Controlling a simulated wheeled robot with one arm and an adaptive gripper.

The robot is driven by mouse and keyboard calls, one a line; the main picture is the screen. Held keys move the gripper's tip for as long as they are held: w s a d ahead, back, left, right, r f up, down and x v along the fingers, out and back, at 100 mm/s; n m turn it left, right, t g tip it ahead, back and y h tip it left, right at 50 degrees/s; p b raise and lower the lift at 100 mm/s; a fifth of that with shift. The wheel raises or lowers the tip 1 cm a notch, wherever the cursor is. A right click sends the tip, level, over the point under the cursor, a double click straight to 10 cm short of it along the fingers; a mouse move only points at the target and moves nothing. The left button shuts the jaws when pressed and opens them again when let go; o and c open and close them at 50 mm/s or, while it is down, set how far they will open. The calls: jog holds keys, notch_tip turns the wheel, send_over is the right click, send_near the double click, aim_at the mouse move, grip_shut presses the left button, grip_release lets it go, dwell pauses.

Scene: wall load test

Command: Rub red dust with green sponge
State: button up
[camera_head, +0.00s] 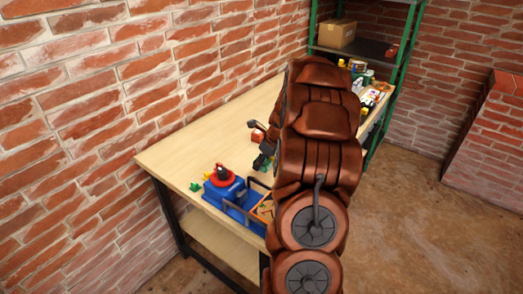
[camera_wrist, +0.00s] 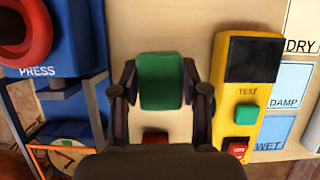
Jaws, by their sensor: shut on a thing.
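My gripper (camera_wrist: 160,92) is shut on the green sponge (camera_wrist: 160,75), with one finger on each side of it, in the wrist view. The sponge appears as an upright green block over the pale tabletop; whether it touches the table I cannot tell. A red patch (camera_wrist: 155,137) shows between the fingers, nearer my palm than the sponge and partly hidden by the palm. Whether it is the red dust I cannot tell. In the head view my brown arm hides much of the table, and my dark gripper (camera_head: 265,148) is over its middle.
A blue press (camera_wrist: 60,35) with a red ring stands left of my gripper. A yellow tester (camera_wrist: 248,90) stands close on the right, beside DRY, DAMP and WET cards (camera_wrist: 285,88). The wooden table (camera_head: 170,150) runs along a brick wall. A green shelf rack (camera_head: 400,80) stands behind.

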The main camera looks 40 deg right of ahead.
jog(key=shift+r+p, duration=1.05)
jog(key=shift+r, duration=0.65)
jog(key=shift+r, duration=0.1)
